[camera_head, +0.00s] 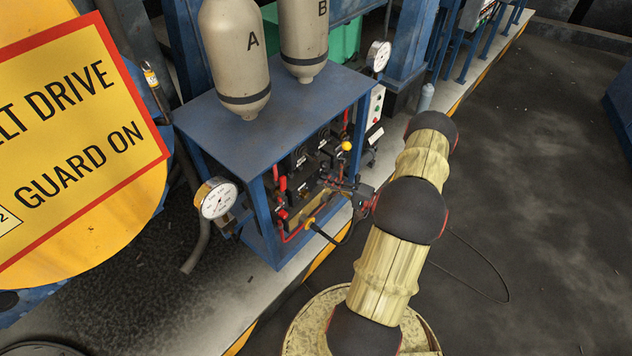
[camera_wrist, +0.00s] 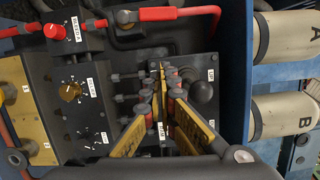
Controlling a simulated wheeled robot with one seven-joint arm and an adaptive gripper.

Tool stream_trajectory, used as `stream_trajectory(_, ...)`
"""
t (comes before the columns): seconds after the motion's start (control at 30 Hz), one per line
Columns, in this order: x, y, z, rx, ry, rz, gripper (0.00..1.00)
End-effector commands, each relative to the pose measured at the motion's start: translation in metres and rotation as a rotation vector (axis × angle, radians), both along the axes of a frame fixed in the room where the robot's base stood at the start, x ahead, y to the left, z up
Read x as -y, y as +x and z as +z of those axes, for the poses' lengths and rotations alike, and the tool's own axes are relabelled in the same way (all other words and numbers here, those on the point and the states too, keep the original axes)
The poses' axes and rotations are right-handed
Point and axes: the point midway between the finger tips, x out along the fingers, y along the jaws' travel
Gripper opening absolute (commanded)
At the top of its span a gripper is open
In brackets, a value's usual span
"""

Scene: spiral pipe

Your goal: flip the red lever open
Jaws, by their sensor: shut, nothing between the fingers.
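A long red handle, which looks like the red lever, lies along the panel's left side in the head view (camera_head: 282,184). In the wrist view it runs along the top (camera_wrist: 160,14), with a dark pivot at its left end. My gripper (camera_head: 328,182) is in front of the panel, to the right of the red handle. In the wrist view its yellow-and-black fingers (camera_wrist: 163,72) are together and empty.
A red knob (camera_wrist: 53,31) and a brass knob (camera_wrist: 70,92) sit beside the switches. A black ball knob (camera_wrist: 202,91) is right of the fingers. A blue frame (camera_head: 262,225) surrounds the panel, with a gauge (camera_head: 217,198) at left. Open floor (camera_head: 530,190) lies right.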

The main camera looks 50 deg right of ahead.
Motion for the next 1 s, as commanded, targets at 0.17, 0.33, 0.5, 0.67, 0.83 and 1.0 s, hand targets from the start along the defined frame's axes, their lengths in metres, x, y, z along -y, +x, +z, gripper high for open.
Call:
stream_trajectory(0.17,-0.01,0.032,-0.001,-0.001,0.001,0.006,0.0)
stream_trajectory(0.33,-0.019,0.065,-0.001,-0.002,0.0,0.006,0.0)
stream_trajectory(0.5,-0.033,0.085,0.0,-0.003,0.004,0.003,0.0)
stream_trajectory(0.67,-0.052,0.084,0.003,-0.003,0.003,0.003,0.0)
stream_trajectory(0.83,-0.061,0.083,0.004,-0.002,0.003,0.002,0.0)
stream_trajectory(1.0,-0.062,0.083,0.005,-0.001,0.002,0.002,0.0)
